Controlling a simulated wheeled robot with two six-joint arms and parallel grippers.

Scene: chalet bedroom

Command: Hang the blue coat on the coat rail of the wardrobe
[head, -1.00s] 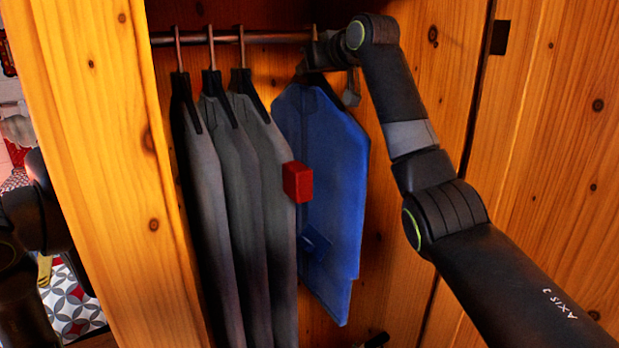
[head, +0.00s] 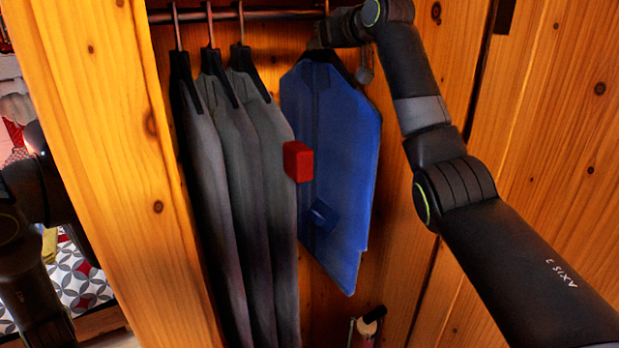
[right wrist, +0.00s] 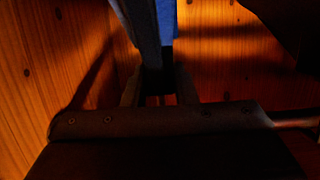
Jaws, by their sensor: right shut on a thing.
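The blue coat (head: 335,150) hangs from a black hanger inside the wardrobe, right of the grey coats. My right gripper (head: 322,36) is shut on the hanger's top in the head view. In the right wrist view its fingers (right wrist: 158,92) close around the dark hanger, with a strip of blue coat (right wrist: 166,18) above. The coat rail (head: 270,15) runs across the top of the wardrobe. A hook shows above my gripper near the rail's right part; I cannot tell whether it rests on the rail. My left arm is at the left edge; its gripper cannot be made out.
Several grey coats (head: 258,150) hang on the rail to the left. A red box (head: 298,161) is in front of the gap between grey and blue coats. The wooden wardrobe side (head: 110,130) stands at left. A cylindrical-topped object (head: 370,318) is low at right.

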